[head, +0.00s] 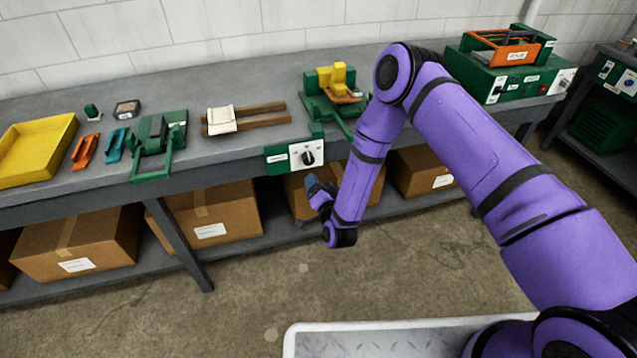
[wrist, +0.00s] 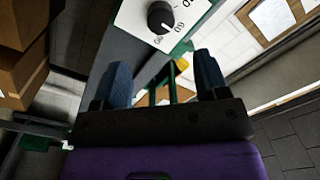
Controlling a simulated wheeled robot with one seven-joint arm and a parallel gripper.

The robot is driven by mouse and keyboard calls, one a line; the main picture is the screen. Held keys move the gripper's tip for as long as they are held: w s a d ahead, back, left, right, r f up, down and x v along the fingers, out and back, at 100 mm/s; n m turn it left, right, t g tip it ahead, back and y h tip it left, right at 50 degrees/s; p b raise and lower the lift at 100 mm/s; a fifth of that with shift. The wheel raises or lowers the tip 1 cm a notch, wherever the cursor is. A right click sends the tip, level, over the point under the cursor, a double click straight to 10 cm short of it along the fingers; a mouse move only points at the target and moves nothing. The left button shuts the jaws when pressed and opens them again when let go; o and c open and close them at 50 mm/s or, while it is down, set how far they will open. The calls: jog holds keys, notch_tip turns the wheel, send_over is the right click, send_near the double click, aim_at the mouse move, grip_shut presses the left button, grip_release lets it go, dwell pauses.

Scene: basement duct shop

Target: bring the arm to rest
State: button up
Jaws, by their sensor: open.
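My purple arm reaches from the lower right in the head view and bends down in front of the workbench (head: 232,150). My gripper (head: 313,184) hangs off the bench's front edge, just below the white dial panel (head: 307,156) on its green mount. In the wrist view my gripper (wrist: 160,84) shows two blue fingers spread apart with nothing held between them. The dial panel, with its black knob (wrist: 160,17), lies ahead of the fingers there. I cannot tell whether the fingers touch it.
The bench carries a yellow tray (head: 72,135), a green fixture (head: 147,175), wooden strips (head: 262,121), a green and yellow device (head: 318,78) and a green machine (head: 505,88). Cardboard boxes (head: 100,245) fill the shelf below. The floor (head: 240,285) in front is open.

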jog(key=w+d+r+n+g, duration=0.2)
jog(key=w+r, duration=0.2)
jog(key=r, duration=0.5)
jog(key=w+d+r+n+g, duration=0.1)
jog(key=w+r, duration=0.2)
jog(key=r, duration=0.6)
jog(key=s+d+r+n+g+h, duration=0.1)
jog(key=s+d+r+g, duration=0.15)
jog(key=d+r, duration=0.45)
jog(key=s+d+r+n+g+h, duration=0.1)
jog(key=s+d+r, duration=0.2)
jog(key=r, duration=0.8)
jog(key=s+d+r+g+h, duration=0.1)
jog(key=s+d+r, duration=0.4)
jog(key=s, duration=0.2)
jog(key=s+d+r+g+h, duration=0.1)
jog(key=s+d+r, duration=0.45)
jog(key=s, duration=0.25)
jog(key=s+d+r+g, duration=0.1)
jog(key=s+d+g, duration=0.1)
jog(key=s, duration=0.9)
jog(key=s+d+r+g+h, duration=0.1)
jog(key=s+d, duration=0.2)
jog(key=s, duration=0.7)
jog(key=shift+s+d+r+n+g, duration=0.3)
jog(key=shift+s+d+r+g, duration=0.05)
jog(key=shift+r, duration=0.05)
